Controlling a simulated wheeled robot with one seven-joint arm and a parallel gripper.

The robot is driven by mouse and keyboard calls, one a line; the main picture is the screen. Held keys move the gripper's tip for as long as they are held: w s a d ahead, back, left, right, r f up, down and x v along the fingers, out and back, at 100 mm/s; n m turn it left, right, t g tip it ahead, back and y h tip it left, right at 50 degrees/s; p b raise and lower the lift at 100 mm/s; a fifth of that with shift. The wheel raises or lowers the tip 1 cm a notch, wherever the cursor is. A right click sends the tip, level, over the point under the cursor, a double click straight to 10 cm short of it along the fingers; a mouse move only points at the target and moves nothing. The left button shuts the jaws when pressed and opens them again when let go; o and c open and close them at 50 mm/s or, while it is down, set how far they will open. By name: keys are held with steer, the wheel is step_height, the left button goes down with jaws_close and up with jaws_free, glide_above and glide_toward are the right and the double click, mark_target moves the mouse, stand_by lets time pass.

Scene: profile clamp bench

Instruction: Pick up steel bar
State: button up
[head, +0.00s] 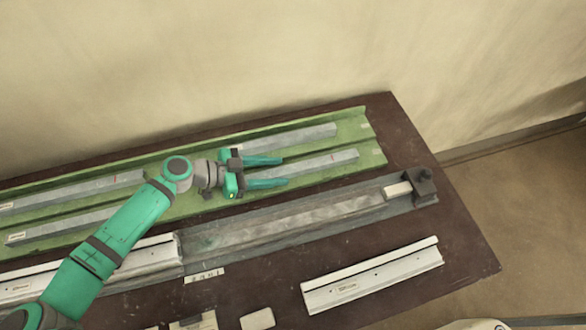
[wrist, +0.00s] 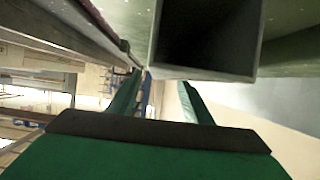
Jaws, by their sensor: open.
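Several grey steel bars lie lengthwise in a green tray (head: 377,150) at the back of the bench. On the right half are a rear bar (head: 305,136) and a front bar (head: 325,163); two more lie on the left half (head: 75,191). My gripper (head: 285,171) is open and empty, its green fingers pointing right. In the head view its fingers lie on either side of the front right bar; their height over it is unclear. In the wrist view, the open end of a hollow square bar (wrist: 160,50) looms close, above and between my fingers (wrist: 160,100).
A long grey clamp channel (head: 285,222) with a dark end block (head: 424,187) runs in front of the tray. A white profile (head: 372,274) lies at the front right, another (head: 150,256) at left. Small pale blocks (head: 257,319) sit at the front edge. A wall rises behind.

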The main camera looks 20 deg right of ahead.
steer(key=shift+x, duration=0.8)
steer(key=shift+w+a, duration=0.1)
steer(key=shift+w, duration=0.15)
jaws_close()
